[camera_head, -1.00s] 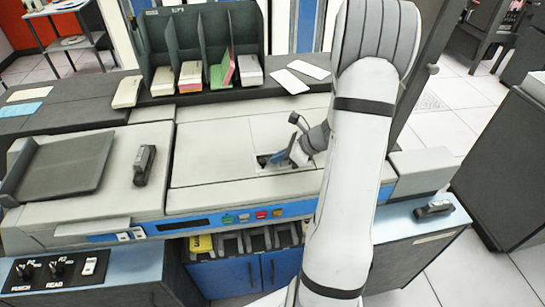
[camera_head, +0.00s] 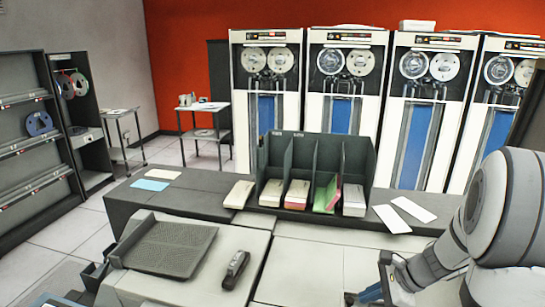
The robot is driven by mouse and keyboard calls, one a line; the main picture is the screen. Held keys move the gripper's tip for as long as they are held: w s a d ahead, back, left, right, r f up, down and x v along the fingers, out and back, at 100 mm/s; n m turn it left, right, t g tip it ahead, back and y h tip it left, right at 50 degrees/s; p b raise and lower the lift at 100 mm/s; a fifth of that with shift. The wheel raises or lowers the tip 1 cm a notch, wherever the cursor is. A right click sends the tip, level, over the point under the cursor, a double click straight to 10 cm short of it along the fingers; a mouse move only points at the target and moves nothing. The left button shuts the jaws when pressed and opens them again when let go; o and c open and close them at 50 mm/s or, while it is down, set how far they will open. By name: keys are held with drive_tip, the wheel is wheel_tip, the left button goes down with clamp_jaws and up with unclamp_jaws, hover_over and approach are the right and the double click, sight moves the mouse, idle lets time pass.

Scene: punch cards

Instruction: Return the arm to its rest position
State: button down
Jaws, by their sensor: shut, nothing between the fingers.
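My arm (camera_head: 495,225) comes in at the lower right of the head view, white with grey bands. My gripper (camera_head: 368,295) is at its end near the bottom edge, low over the light top of the machine. Its blue fingers are shut with nothing between them. The fingertips are close to the picture's lower edge, so I cannot tell whether they touch the surface.
A dark card rack (camera_head: 315,165) with several card stacks stands behind the machine. White cards (camera_head: 405,213) lie right of it. A black tray (camera_head: 170,247) and a stapler-like object (camera_head: 235,268) are left of my gripper. Tape drives (camera_head: 340,110) line the back wall.

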drive_tip(key=s+a+r+n+h, duration=0.3)
drive_tip(key=s+a+r+n, duration=0.1)
drive_tip(key=s+n, duration=0.3)
drive_tip(key=s+a+r+n+h, duration=0.3)
drive_tip(key=s+a+r+n, duration=0.2)
drive_tip(key=s+n, duration=0.3)
drive_tip(key=r+n, duration=0.1)
drive_tip(key=n, duration=0.3)
drive_tip(key=shift+r+h, duration=0.3)
drive_tip(key=shift+r, duration=0.1)
